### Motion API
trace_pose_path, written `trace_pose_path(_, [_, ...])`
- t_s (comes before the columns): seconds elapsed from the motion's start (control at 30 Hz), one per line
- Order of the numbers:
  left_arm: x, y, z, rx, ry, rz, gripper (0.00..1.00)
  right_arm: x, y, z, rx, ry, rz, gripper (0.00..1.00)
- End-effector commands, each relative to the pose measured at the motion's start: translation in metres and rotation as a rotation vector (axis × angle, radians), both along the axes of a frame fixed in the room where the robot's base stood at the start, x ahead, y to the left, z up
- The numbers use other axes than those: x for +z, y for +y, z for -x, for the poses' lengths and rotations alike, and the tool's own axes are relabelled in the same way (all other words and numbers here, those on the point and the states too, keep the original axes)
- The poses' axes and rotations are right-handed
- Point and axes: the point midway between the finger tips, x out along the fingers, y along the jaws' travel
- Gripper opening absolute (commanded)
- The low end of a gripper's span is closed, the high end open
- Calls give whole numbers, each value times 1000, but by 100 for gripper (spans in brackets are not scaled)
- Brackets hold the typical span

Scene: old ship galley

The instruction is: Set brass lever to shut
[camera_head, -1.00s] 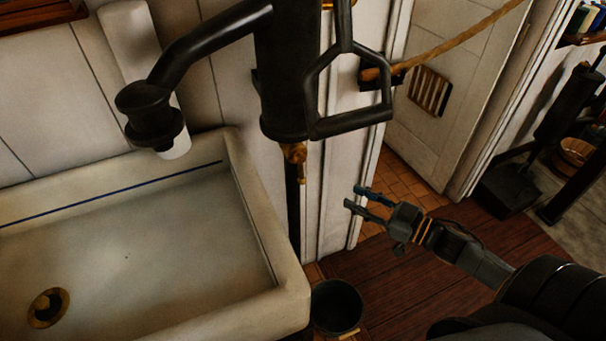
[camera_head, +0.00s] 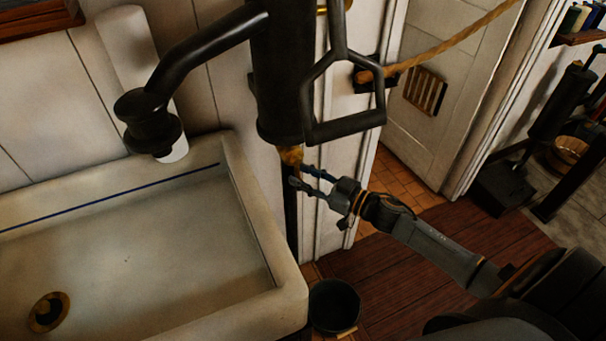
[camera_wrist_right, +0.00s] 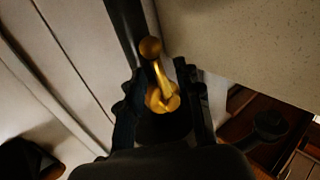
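The brass lever (camera_head: 290,155) is at the bottom of the black pump body (camera_head: 284,85), beside the sink's right edge. In the right wrist view the brass lever (camera_wrist_right: 159,75) shows as a golden arm with a round knob, between the two fingers. My right gripper (camera_head: 305,174) is just below and right of the lever in the head view. Its fingers are apart, one on each side of the lever in the right wrist view (camera_wrist_right: 160,90). I cannot tell whether either finger touches it. My left gripper is not in view.
The white sink (camera_head: 265,235) stands left of the gripper. The black handle (camera_head: 345,130) hangs above my right arm, and a rope (camera_head: 440,48) runs to the wall. A dark bucket (camera_head: 334,306) is on the floor below. Wooden floor (camera_head: 470,240) is open to the right.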

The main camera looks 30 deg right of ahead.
Motion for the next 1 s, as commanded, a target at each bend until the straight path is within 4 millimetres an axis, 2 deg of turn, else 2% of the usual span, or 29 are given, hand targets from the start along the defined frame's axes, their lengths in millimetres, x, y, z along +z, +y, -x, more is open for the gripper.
trace_pose_path(0.37, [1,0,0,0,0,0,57,0,3,-5,0,1,0,34])
trace_pose_path(0.53, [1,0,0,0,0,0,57,0,3,-5,0,1,1,2])
trace_pose_path(0.57, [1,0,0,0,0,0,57,0,3,-5,0,1,1,0])
trace_pose_path(1.0, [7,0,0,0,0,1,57,2,2,-5,0,2,21,0])
